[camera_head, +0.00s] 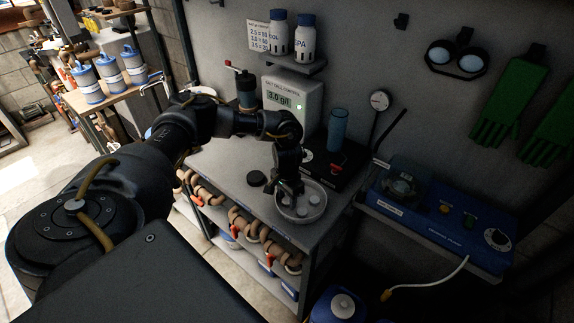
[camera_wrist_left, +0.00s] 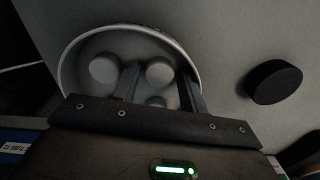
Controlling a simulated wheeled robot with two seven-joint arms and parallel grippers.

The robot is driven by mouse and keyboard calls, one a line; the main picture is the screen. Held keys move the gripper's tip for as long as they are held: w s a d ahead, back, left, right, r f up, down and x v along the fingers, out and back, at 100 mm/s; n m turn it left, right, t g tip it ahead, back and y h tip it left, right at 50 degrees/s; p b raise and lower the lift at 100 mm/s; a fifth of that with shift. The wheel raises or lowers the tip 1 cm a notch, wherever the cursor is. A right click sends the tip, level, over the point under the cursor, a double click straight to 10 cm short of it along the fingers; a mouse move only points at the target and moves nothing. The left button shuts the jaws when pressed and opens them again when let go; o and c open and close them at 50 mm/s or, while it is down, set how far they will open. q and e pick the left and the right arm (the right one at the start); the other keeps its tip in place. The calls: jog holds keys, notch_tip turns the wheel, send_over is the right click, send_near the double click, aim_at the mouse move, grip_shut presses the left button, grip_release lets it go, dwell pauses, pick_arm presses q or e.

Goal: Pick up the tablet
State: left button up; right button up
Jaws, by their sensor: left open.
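Several round pale tablets lie in a shallow round dish (camera_head: 318,214) on the grey bench. In the head view one tablet (camera_head: 314,199) shows near the dish's middle. In the left wrist view one tablet (camera_wrist_left: 159,71) lies between the fingers, another tablet (camera_wrist_left: 104,69) lies left of them, and a third tablet (camera_wrist_left: 155,102) is partly hidden by the gripper body. My left gripper (camera_head: 290,193) points down over the dish's left part. It is open and empty, and its fingers (camera_wrist_left: 162,85) reach over the dish. My right gripper is not in view.
A black round cap (camera_head: 257,178) lies on the bench left of the dish; it also shows in the wrist view (camera_wrist_left: 274,82). A black device with a blue cylinder (camera_head: 337,129) and a control box (camera_head: 292,97) stand behind. A blue pump unit (camera_head: 440,215) is at right.

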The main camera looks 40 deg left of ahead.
pick_arm(q)
jog(key=c, duration=0.7)
